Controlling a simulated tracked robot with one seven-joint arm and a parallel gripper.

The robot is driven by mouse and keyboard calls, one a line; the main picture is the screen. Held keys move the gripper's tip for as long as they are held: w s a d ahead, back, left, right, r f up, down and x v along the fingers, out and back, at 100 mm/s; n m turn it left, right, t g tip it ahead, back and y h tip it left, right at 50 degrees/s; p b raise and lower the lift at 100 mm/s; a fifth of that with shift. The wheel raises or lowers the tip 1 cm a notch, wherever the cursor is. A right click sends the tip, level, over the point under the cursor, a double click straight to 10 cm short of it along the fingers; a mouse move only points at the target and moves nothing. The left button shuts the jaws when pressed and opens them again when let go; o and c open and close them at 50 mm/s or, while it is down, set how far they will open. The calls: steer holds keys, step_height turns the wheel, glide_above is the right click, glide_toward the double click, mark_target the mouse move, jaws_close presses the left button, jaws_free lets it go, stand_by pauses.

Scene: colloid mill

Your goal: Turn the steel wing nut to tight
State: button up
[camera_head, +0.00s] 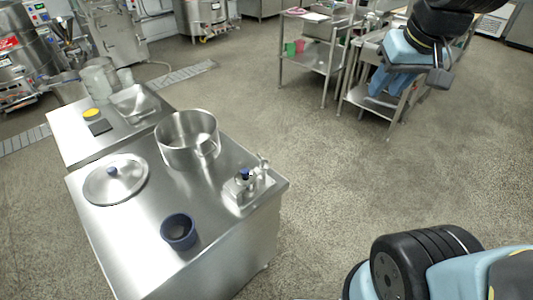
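A small steel fixture (247,186) sits at the right corner of the steel table. It has a dark blue knob (245,174) on top and small upright steel parts (263,166) at its right. The wing nut is too small to make out for certain; it may be among these upright parts. My gripper (386,82) hangs at the upper right, with blue fingers pointing down. It is well to the right of the fixture, apart from it and from the table. I see nothing held in it. The gap between its fingers is not clear.
The steel table (135,235) also bears an open pot (188,140), a lid (115,180) with a blue knob and a dark blue cup (178,232). A lower table (65,135) adjoins behind. Steel carts (318,55) stand at the back. The floor right of the table is clear.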

steer(key=w+a+f+n+g, duration=0.2)
steer(key=w+a+f, duration=0.2)
steer(key=w+a, duration=0.2)
steer(key=n+g+h, duration=0.1)
steer(key=n+g, duration=0.1)
steer(key=n, duration=0.3)
glide_above(263, 162)
steer(key=d, duration=0.1)
step_height(263, 162, down, 14)
step_height(263, 162, down, 14)
steer(key=shift+s+d+f, duration=0.1)
steer(key=shift+s, duration=0.05)
jaws_close()
